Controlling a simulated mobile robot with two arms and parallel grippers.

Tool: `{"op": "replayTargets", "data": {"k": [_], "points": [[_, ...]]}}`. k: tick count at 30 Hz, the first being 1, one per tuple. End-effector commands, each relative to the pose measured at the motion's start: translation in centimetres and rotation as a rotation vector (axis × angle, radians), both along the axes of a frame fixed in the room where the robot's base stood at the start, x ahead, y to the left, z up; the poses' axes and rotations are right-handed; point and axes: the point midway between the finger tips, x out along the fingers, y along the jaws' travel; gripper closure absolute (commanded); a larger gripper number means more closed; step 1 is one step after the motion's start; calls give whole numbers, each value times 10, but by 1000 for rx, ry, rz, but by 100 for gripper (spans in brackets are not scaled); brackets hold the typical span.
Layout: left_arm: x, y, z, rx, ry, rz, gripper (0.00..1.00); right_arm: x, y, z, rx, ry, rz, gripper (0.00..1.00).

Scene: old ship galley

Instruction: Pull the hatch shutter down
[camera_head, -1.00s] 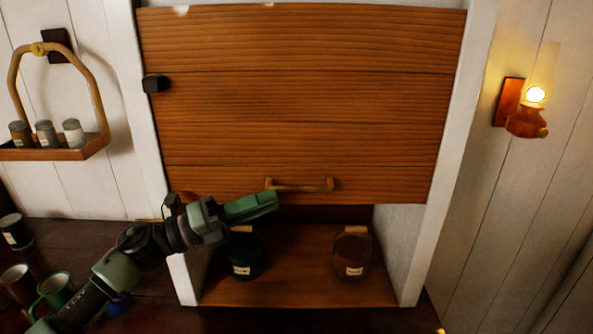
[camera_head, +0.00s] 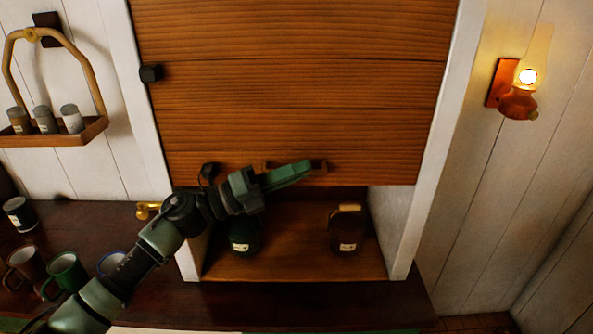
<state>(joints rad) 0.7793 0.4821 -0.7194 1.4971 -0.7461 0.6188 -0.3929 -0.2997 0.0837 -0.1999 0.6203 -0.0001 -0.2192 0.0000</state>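The hatch shutter (camera_head: 290,85) is a wooden panel of horizontal planks in a white frame. It covers the upper part of the hatch and leaves a low gap below its bottom edge. Its bar handle (camera_head: 319,167) is near that edge and partly hidden behind my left gripper. My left gripper (camera_head: 305,170) reaches in from the left and overlaps the handle in the view. Its fingers are seen side-on, so I cannot tell whether they are open or shut, or touch the handle. My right gripper is not in view.
Below the shutter, a dark green jar (camera_head: 244,241) and a brown jar (camera_head: 346,232) stand on the hatch floor (camera_head: 295,264). Mugs (camera_head: 66,272) stand on the counter at left. A hanging rack (camera_head: 92,130) holds small jars. A lit lamp (camera_head: 520,100) is on the right wall.

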Motion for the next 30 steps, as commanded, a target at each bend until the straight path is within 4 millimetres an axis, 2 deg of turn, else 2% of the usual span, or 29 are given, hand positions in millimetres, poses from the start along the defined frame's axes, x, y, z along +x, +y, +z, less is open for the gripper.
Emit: {"op": "replayTargets", "data": {"k": [10, 30], "points": [[0, 1, 0, 0, 1, 1, 100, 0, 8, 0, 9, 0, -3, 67], [1, 1, 0, 0, 2, 2, 100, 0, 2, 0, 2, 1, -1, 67]]}}
